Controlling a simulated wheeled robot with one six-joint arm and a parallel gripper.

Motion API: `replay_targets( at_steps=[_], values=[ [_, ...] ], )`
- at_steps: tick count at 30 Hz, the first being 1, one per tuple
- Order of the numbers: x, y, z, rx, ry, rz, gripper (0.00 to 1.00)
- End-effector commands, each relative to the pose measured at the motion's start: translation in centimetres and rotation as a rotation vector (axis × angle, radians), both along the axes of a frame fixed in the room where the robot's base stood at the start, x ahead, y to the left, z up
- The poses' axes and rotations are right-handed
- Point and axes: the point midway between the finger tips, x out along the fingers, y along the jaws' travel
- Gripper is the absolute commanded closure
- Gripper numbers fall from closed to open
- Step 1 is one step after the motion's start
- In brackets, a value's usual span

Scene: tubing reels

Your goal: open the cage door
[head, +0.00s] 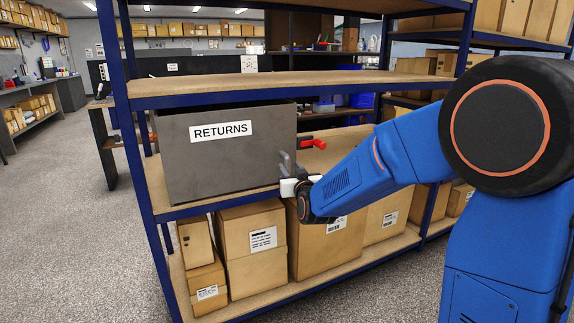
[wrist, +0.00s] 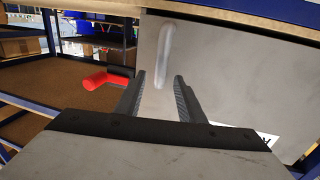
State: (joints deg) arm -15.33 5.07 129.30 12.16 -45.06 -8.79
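No cage door can be made out in either view. A grey box (head: 235,155) with a white RETURNS label (head: 221,131) stands on the middle shelf; its grey wall also fills much of the wrist view (wrist: 230,80). A pale, rounded upright shape (wrist: 166,55), a bar or slot, shows on that wall. A red handle with a dark part (head: 313,143) is just right of the box; it shows at left in the wrist view (wrist: 101,80). My gripper (head: 286,163) is at the box's right end. In the wrist view its fingers (wrist: 160,80) are apart, with nothing seen gripped.
Blue posts carry the wooden shelves; the upper shelf board (head: 270,88) runs above the box and my gripper. Cardboard boxes (head: 254,240) line the bottom shelf. The shelf right of the box is partly bare. Open carpet (head: 70,230) lies at left.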

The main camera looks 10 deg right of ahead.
Motion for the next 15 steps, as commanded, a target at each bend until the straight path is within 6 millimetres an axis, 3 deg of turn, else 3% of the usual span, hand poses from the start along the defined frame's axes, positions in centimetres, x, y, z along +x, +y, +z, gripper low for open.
replay_targets(
  at_steps=[6,15],
  values=[
    [3.3,0.4,-0.1,0.000,0.001,-0.001,0.64],
    [5.1,0.6,0.0,-0.001,0.000,0.000,0.64]
  ],
)
